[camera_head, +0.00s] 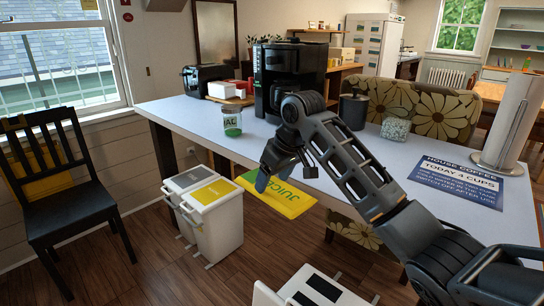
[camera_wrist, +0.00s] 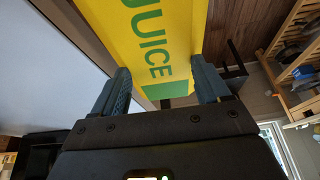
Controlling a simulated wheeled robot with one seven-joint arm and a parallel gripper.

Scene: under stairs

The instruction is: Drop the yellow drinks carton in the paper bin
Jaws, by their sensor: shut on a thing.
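The yellow drinks carton (camera_head: 284,200) has green "JUICE" lettering and lies roughly on its side in the air. My gripper (camera_head: 270,180) is shut on it; the wrist view shows a finger on each side of the carton (camera_wrist: 150,35). The carton is in front of the table edge, to the right of the bins in the head view. A white bin with a yellow lid (camera_head: 217,193) stands on the floor, beside a bin with a grey lid (camera_head: 188,178). The lid markings are too small to read, so I cannot tell which is for paper.
A pale table (camera_head: 300,165) runs behind my gripper, with a jar (camera_head: 232,122), a coffee machine (camera_head: 285,75) and a house coffee sign (camera_head: 458,181). A black chair (camera_head: 70,205) stands left of the bins. Wooden floor between chair and bins is clear.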

